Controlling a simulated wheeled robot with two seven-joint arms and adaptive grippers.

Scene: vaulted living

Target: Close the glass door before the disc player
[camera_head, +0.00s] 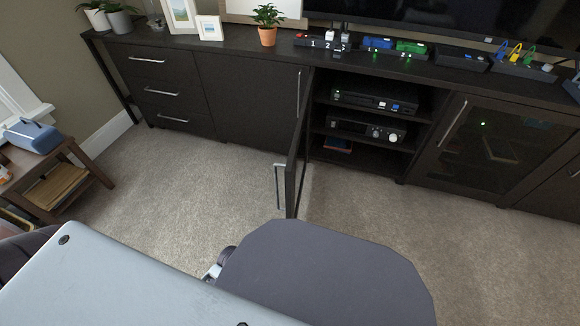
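The glass door (293,175) of the dark media console stands open, swung out toward me and seen nearly edge-on. Its pale bar handle (278,187) faces left. The disc player (374,100), a black box with a small green light, sits on the upper shelf of the open compartment. The compartment's front is uncovered.
A receiver (366,129) and books (338,145) sit below the player. A shut glass door (487,147) is at right, drawers (160,90) at left. A side table (70,165) stands at far left. Carpet (190,185) is clear; large grey shapes hide the near floor.

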